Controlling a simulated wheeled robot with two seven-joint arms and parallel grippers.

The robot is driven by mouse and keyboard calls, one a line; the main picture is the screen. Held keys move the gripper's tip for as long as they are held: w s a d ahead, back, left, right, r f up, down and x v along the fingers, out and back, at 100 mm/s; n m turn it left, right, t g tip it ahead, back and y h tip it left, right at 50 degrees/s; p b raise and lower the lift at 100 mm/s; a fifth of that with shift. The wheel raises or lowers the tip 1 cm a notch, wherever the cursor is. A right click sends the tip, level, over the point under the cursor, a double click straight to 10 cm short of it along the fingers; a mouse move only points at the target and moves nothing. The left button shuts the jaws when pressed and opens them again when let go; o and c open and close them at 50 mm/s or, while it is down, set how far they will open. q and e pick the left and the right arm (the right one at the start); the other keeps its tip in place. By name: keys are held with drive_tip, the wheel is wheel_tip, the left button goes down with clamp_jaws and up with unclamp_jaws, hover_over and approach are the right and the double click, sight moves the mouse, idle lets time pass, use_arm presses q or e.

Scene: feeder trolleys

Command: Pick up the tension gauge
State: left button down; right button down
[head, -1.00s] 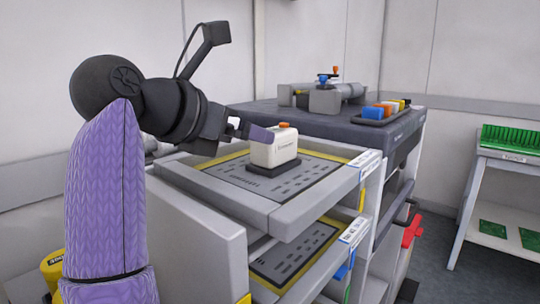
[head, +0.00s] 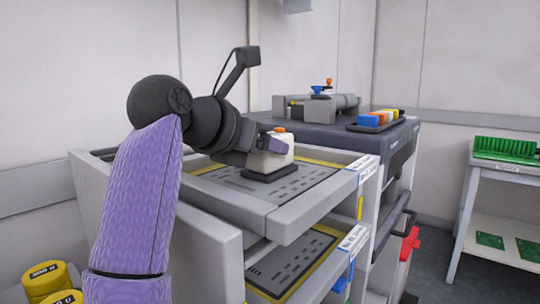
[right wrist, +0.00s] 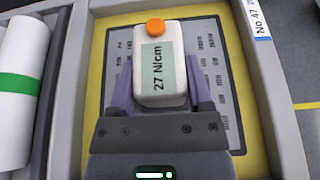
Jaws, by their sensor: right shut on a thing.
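The tension gauge is a small white box (head: 277,160) with an orange knob on top. The right wrist view shows the gauge (right wrist: 161,72) with a label reading 27 N/cm. My right gripper (head: 270,147) reaches it from the left and is shut on it. In the right wrist view the purple fingers of this gripper (right wrist: 160,90) press on both sides of the gauge. The gauge's far side is hidden. My left gripper is not in view.
The upper shelf (head: 312,207) has a yellow-edged slotted plate; a lower shelf lies below. A dark bench (head: 345,136) behind holds a device and a tray of coloured blocks (head: 377,119). Yellow spools (head: 48,276) are at lower left. A white roll (right wrist: 20,90) lies beside the plate.

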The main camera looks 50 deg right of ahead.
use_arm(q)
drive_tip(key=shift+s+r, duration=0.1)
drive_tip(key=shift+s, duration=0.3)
